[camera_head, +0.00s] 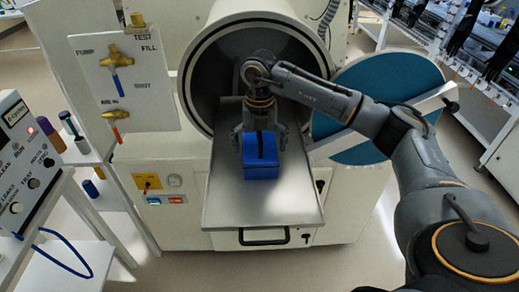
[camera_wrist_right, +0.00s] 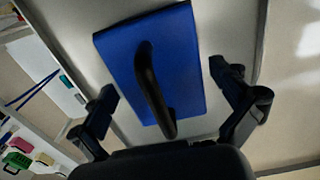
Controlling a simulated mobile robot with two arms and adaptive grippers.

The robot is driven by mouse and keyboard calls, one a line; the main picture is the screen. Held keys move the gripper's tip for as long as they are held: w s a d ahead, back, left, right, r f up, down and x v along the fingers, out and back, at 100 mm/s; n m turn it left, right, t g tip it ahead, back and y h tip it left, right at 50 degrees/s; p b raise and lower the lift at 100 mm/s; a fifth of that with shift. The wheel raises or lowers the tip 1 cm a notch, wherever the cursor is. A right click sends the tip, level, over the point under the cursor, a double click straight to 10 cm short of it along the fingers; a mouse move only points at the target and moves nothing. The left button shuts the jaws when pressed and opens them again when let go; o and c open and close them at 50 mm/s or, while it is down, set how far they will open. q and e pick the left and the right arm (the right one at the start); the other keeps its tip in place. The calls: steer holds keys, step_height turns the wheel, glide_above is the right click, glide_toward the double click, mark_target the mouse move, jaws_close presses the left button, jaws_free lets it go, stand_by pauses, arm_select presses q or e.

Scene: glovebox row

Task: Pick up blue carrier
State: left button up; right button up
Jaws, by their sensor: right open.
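The blue carrier (camera_head: 261,160) is a blue box with a black handle. It sits on the pulled-out metal tray (camera_head: 225,205) in front of the round chamber opening. My right gripper (camera_head: 260,137) is above and behind it, pointing down. In the right wrist view the carrier (camera_wrist_right: 185,60) shows from above with its arched black handle (camera_wrist_right: 150,85). My right gripper (camera_wrist_right: 170,105) is open there, with one finger on each side of the carrier's handle. I cannot tell whether the fingers touch the carrier. My left gripper is not in view.
The round chamber (camera_head: 205,85) is open behind the tray, its blue-faced door (camera_head: 390,75) swung out to the right behind my arm. A valve panel (camera_head: 125,85) stands left of the chamber. A control box (camera_head: 25,160) and shelves with bottles are at far left.

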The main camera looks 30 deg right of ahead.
steer(key=shift+f, duration=0.95)
steer(key=shift+c, duration=0.4)
steer(key=c, duration=1.4)
steer(key=shift+o, duration=0.2)
steer(key=shift+r, duration=0.1)
